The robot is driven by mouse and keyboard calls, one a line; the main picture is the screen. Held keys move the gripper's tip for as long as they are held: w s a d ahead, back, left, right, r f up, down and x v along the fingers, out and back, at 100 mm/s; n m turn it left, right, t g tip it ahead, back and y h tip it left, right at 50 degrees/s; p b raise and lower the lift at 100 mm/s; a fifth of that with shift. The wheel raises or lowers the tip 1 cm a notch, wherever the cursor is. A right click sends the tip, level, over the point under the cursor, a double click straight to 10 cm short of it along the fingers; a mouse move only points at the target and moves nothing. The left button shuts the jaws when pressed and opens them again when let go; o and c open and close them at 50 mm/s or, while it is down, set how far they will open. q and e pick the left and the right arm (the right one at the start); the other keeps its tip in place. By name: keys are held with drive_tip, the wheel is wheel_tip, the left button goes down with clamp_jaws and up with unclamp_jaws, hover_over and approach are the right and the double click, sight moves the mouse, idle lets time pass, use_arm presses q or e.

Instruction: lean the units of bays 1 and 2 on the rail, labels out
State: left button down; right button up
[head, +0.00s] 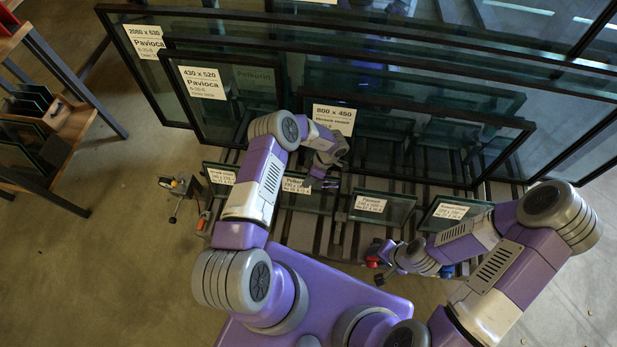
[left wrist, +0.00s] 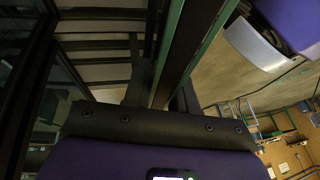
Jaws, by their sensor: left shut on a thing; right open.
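Several small framed glass units with white labels stand in a row on the slatted rack (head: 335,240): a far-left one (head: 232,190), a second (head: 312,200), a third (head: 395,210) and a right one (head: 475,210). Their labels face my body. My left gripper (head: 318,172) is shut on the top edge of the second unit. In the left wrist view a pane edge (left wrist: 178,55) runs up from between the jaws. My right gripper (head: 380,274) is open, low in front of the third and right units; its fingertips are hard to make out. No bay numbers are readable.
Large framed units lean behind: one labelled 430 x 520 (head: 250,85), one labelled 800 x 450 (head: 430,128) and a long one labelled 2080 x 630 (head: 160,85). A small stand with a tool (head: 180,188) is on the floor at left. A wooden shelf (head: 70,125) stands far left.

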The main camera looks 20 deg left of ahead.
use_arm(q)
drive_tip(key=shift+f, duration=0.1)
idle(0.3)
drive_tip(key=c, duration=0.8)
unclamp_jaws()
drive_tip(key=shift+s+f, duration=0.1)
drive_tip(key=p+v, duration=0.2)
drive_tip(key=v, duration=0.5)
drive_tip(key=shift+d+r, duration=0.15)
drive_tip(key=shift+r, duration=0.2)
